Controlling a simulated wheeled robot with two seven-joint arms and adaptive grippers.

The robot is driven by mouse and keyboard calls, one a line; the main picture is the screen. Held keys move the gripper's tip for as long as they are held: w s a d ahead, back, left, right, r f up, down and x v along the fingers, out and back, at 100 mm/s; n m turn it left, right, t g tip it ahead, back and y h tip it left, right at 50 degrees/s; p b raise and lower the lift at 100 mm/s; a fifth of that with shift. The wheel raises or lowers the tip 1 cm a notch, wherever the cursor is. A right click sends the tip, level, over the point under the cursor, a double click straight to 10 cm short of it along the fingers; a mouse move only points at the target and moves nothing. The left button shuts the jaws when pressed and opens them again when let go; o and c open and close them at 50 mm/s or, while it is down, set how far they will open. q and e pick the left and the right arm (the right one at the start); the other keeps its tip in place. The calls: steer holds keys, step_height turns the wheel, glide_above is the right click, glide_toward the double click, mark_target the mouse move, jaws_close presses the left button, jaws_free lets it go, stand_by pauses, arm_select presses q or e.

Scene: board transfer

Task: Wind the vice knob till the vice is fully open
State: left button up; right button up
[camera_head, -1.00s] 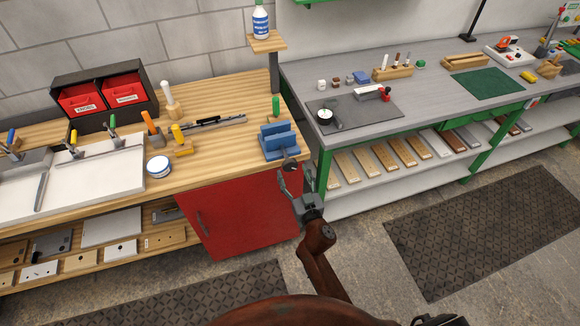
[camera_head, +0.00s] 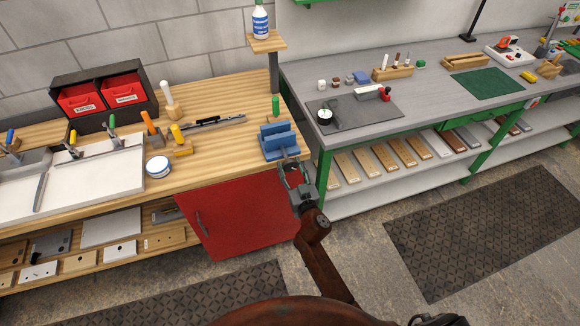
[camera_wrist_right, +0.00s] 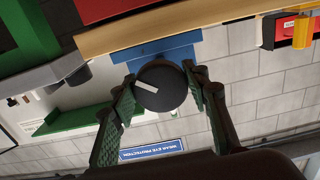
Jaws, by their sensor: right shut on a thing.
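The blue vice (camera_head: 278,140) sits at the front right corner of the wooden bench, with a gap showing between its jaws. In the right wrist view, the vice (camera_wrist_right: 150,55) is a blue block behind the knob. My right gripper (camera_head: 292,166) is at the front of the vice. In the right wrist view its green-padded fingers (camera_wrist_right: 160,90) stand on both sides of the knob, shut on it. My left gripper is not in view.
A red cabinet (camera_head: 240,215) is under the bench. A green-handled tool (camera_head: 276,106) stands behind the vice, and a round tin (camera_head: 158,167) lies to the left. The grey bench (camera_head: 440,90) adjoins at the right. The floor in front is clear.

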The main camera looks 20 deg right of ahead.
steer(key=c, duration=0.4)
steer(key=shift+n, duration=0.3)
steer(key=n, duration=0.3)
steer(key=shift+n, duration=0.4)
steer(key=n, duration=0.4)
steer(key=shift+d, duration=0.1)
steer(key=n, duration=0.9)
steer(key=shift+r, duration=0.1)
steer(key=shift+n, duration=0.3)
steer(key=o, duration=1.1)
